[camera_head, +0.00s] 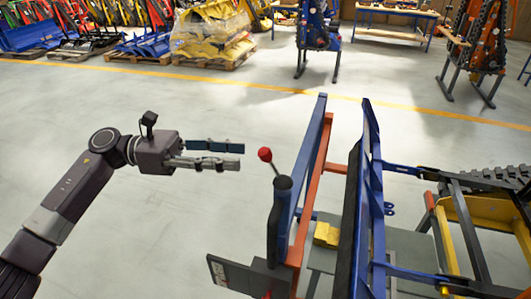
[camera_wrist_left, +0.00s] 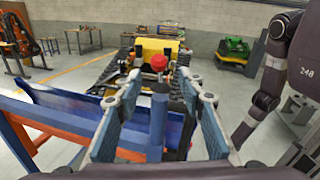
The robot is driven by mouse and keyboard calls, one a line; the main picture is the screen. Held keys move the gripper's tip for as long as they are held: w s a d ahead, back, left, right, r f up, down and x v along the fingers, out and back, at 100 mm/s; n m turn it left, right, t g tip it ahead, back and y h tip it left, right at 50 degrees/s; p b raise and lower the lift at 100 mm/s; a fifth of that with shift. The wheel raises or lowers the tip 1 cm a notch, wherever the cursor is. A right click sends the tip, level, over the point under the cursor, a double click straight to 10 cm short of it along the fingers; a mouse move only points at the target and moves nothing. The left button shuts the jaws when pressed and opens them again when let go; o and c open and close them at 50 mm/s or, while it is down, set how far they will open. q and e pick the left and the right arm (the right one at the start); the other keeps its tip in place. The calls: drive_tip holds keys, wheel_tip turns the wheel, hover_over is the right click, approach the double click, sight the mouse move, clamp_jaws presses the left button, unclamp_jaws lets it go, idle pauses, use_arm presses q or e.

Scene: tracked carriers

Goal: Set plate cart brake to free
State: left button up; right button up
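The brake lever with a red ball knob (camera_head: 265,154) rises from a dark post (camera_head: 283,215) on the near side of the plate cart, which has a blue and orange frame (camera_head: 318,150). My left gripper (camera_head: 241,156) comes in from the left with its fingers parted, just left of the knob and apart from it. In the left wrist view the red knob (camera_wrist_left: 158,62) shows in the gap between the two fingers (camera_wrist_left: 160,88), beyond the tips, with nothing held.
Blue upright panels (camera_head: 370,180) and a yellow block (camera_head: 326,234) sit to the right of the lever. A yellow and dark tracked machine (camera_head: 480,220) stands at the right. The floor left of the cart is clear. Pallets with machine parts (camera_head: 210,45) stand far back.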

sight(266, 156)
use_arm(q)
drive_tip(key=d+p, duration=0.1)
drive_tip(key=d, duration=0.1)
drive_tip(key=d+p, duration=0.1)
drive_tip(key=d, duration=0.1)
drive_tip(key=d+p, duration=0.2)
drive_tip(key=d, duration=0.1)
drive_tip(key=shift+s+r, duration=0.15)
drive_tip(key=shift+s, duration=0.1)
drive_tip(key=shift+d, duration=0.25)
drive_tip(key=shift+f, duration=0.2)
clamp_jaws()
